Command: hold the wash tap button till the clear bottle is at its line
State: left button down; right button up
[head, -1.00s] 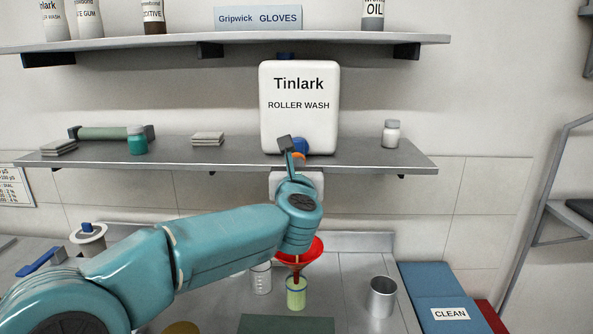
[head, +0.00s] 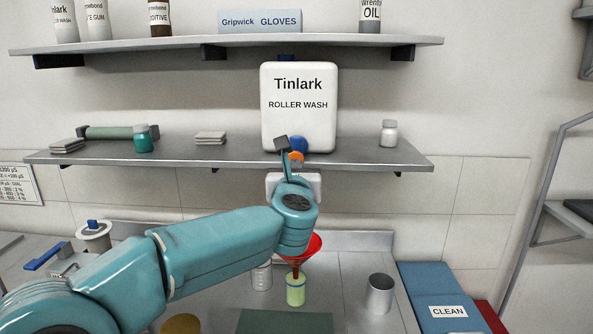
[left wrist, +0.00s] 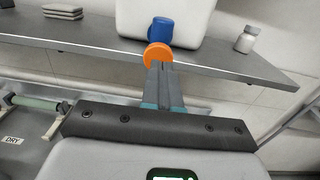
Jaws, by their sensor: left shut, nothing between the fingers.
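The white Tinlark Roller Wash container (head: 298,85) stands on the middle shelf. Its blue tap (head: 299,145) has an orange button (head: 296,158), which also shows in the left wrist view (left wrist: 158,53). My left gripper (left wrist: 162,68) is shut and empty, its fingertips at the orange button and seemingly touching it. Below, a red funnel (head: 314,244) sits in the clear bottle (head: 296,291), which holds yellow-green liquid. A thin blue band shows on the bottle; the exact liquid level against it is too small to tell. My left arm hides part of the funnel. My right gripper is out of view.
A clear beaker (head: 261,277) stands left of the bottle and a metal cup (head: 380,294) right of it. A teal jar (head: 143,139) and a white jar (head: 389,133) are on the shelf. A blue CLEAN mat (head: 434,290) lies at right.

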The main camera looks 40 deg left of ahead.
pick_arm(q)
jog(key=b+v, duration=0.3)
jog(key=v, duration=0.7)
jog(key=shift+s, duration=0.25)
jog(key=shift+d, duration=0.1)
jog(key=shift+s+r, duration=0.1)
jog(key=shift+s, duration=0.05)
